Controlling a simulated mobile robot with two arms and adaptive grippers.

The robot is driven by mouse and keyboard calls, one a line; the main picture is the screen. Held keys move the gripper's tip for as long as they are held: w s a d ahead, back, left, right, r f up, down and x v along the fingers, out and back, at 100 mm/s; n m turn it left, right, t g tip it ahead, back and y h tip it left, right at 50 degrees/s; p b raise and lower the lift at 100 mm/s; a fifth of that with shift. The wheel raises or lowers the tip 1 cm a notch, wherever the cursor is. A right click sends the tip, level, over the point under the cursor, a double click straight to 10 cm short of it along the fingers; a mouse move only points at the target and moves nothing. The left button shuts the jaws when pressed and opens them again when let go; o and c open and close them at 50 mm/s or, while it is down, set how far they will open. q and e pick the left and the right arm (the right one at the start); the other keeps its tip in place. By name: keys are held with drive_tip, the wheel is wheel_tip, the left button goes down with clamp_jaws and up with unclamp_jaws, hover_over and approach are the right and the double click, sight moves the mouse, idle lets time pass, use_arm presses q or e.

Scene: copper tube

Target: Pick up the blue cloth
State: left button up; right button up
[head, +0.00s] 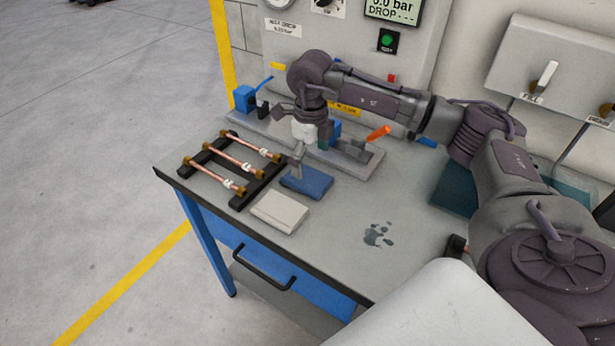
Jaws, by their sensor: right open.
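The blue cloth (307,182) lies folded flat on the grey workbench (345,225), just behind a folded whitish cloth (280,211). My right arm reaches in from the right across the back of the bench. My right gripper (297,168) points down at the left edge of the blue cloth, open and with nothing in it. I cannot tell whether its fingertips touch the cloth. My left gripper is not in view.
Several copper tubes (230,157) with brass ends lie on a black rack left of the cloths. Behind is a grey fixture plate (358,167) with blue clamps and an orange handle (378,133). A wet patch (378,235) marks the bench's otherwise clear front right.

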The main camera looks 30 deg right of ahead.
sight(309, 178)
drive_tip(key=shift+w+f, duration=0.1)
drive_tip(key=shift+f, duration=0.2)
drive_tip(key=shift+f+p, duration=0.7)
drive_tip(key=shift+f, duration=0.15)
wheel_tip(309, 178, down, 2)
drive_tip(key=shift+a+f+p, duration=0.1)
drive_tip(key=shift+f+p, duration=0.15)
drive_tip(key=shift+p, duration=0.05)
drive_tip(key=shift+w+f, duration=0.1)
drive_tip(key=shift+f, duration=0.25)
drive_tip(key=shift+c, duration=0.2)
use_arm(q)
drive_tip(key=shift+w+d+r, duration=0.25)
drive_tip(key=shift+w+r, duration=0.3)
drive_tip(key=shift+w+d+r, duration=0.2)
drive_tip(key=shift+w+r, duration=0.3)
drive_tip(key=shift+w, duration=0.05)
use_arm(e)
drive_tip(key=c, duration=1.1)
